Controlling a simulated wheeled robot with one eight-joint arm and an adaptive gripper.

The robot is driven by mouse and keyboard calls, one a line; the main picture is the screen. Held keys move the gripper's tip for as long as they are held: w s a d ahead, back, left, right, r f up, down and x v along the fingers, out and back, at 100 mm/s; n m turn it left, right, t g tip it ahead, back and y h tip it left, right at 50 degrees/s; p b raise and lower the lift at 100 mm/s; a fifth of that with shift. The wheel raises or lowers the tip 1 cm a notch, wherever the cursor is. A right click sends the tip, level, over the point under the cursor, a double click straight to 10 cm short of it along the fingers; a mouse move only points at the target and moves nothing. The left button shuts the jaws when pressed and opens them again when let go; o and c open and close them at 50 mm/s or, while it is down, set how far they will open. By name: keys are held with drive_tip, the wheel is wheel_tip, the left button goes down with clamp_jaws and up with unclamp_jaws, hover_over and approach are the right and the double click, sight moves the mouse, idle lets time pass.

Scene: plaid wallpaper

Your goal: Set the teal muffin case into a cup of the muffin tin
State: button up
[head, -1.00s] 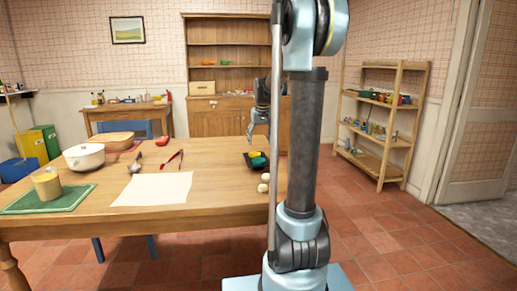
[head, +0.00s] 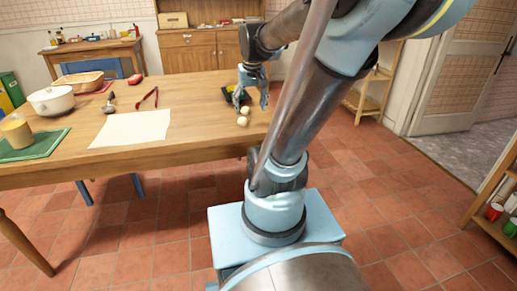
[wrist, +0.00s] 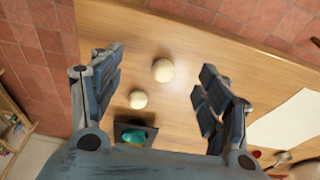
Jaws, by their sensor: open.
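The teal muffin case (wrist: 136,137) shows in the wrist view at the lower left, between my gripper's fingers and close to the palm. It is on or in the dark muffin tin (wrist: 119,129); whether it sits in a cup I cannot tell. My gripper's palm hides part of the tin. In the head view, the tin (head: 229,98) is at the table's right end, mostly behind my gripper (head: 251,101), and a bit of yellow shows there. The teal case is hidden in that view. My gripper (wrist: 160,82) is open and empty, pointing down above the table.
Two cream balls (wrist: 163,70) lie on the wooden table (head: 190,110) between the fingers, near the table's right edge. Left of them are white paper (head: 132,129), red tongs (head: 149,98), a white pot (head: 52,99) and a green mat (head: 32,147).

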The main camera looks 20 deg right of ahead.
drive_tip(key=s+f, duration=1)
drive_tip(key=s, duration=0.4)
drive_tip(key=shift+f+g, duration=0.2)
drive_tip(key=shift+g, duration=0.1)
drive_tip(key=shift+w, duration=0.1)
drive_tip(key=shift+w+f, duration=0.2)
drive_tip(key=shift+w, duration=0.25)
